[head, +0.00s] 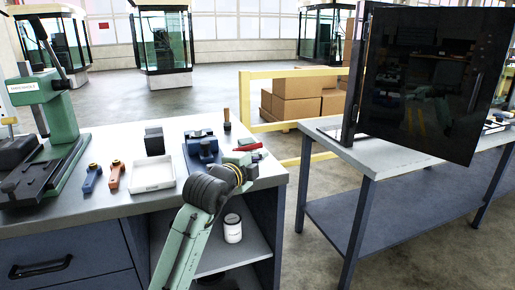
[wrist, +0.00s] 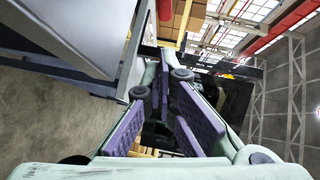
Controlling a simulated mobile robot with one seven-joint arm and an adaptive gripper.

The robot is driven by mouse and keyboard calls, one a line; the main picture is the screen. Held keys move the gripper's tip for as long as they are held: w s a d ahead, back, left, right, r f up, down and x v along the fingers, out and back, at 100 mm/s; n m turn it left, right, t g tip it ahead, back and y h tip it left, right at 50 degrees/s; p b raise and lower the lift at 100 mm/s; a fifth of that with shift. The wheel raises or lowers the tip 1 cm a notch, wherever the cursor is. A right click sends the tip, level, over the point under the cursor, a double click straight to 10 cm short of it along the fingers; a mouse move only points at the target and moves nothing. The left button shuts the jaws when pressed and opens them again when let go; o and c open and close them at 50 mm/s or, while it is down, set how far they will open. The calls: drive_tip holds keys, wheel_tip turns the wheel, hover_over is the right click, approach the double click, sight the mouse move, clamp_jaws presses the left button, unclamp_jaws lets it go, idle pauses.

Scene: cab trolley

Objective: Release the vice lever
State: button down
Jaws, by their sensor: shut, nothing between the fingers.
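A small blue vice (head: 207,152) stands near the right end of the grey workbench (head: 100,205) in the head view. I cannot make out its lever; my arm is in front of the area just right of it. My gripper (head: 247,164) is at the bench's right edge, to the right of the vice and a little below it in the picture. In the wrist view my gripper (wrist: 165,75) is shut, with its purple-padded fingers converging and nothing held. The vice cannot be made out in the wrist view.
A white tray (head: 153,174), blue and orange tools and a green press (head: 60,118) stand left of the vice. A red object (head: 248,144) lies behind my gripper. A second table (head: 385,160) with a dark panel (head: 425,80) is at right, across a floor gap.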

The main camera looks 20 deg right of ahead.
drive_tip(key=w, duration=0.1)
drive_tip(key=w+d+p, duration=0.1)
drive_tip(key=w, duration=0.1)
drive_tip(key=w+d, duration=0.1)
drive_tip(key=w, duration=0.1)
drive_tip(key=shift+f+p, duration=0.4)
drive_tip(key=shift+w+f, duration=0.2)
drive_tip(key=shift+w, duration=0.3)
